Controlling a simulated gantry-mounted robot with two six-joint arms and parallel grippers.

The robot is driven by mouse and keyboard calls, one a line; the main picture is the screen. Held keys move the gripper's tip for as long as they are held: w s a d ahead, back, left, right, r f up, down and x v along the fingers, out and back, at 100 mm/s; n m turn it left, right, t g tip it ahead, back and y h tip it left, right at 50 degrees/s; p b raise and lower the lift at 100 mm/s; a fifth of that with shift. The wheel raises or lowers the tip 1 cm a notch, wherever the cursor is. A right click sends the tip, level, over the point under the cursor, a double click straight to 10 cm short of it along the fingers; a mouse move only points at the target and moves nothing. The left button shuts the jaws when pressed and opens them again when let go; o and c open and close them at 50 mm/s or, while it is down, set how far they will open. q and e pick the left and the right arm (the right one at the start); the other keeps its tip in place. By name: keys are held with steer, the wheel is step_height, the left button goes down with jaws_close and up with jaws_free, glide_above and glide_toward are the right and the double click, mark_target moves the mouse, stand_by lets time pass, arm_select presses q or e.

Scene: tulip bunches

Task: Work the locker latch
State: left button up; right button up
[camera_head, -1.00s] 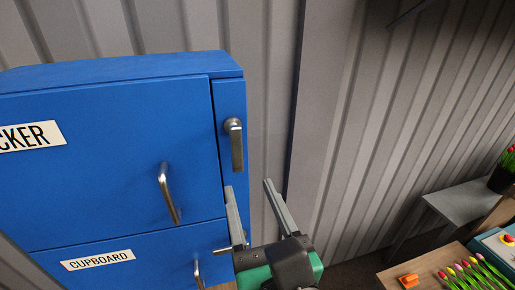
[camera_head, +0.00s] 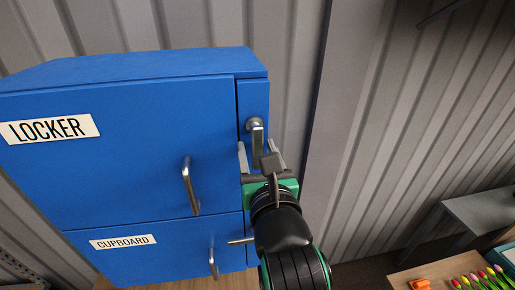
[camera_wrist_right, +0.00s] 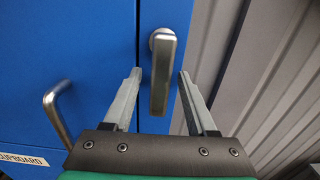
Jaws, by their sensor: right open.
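The blue locker (camera_head: 150,150) stands against the corrugated wall, its door closed, with a LOCKER label on the front. The locker latch (camera_head: 256,135) is a metal lever on the narrow strip right of the door, hanging straight down from its round pivot. My right gripper (camera_head: 257,158) is open in front of the latch. In the right wrist view the latch (camera_wrist_right: 162,72) hangs between the two open fingers of my right gripper (camera_wrist_right: 157,85), with a gap on each side. Its lower end reaches between the fingers. My left gripper is not in view.
The door handle (camera_head: 190,187) is left of the latch. A CUPBOARD door below has its own handle (camera_head: 213,262). A table with tulips (camera_head: 485,280) and an orange object (camera_head: 420,284) is at the lower right. A grey bench (camera_head: 485,210) stands behind it.

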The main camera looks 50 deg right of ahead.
jaws_close()
stand_by(1.4)
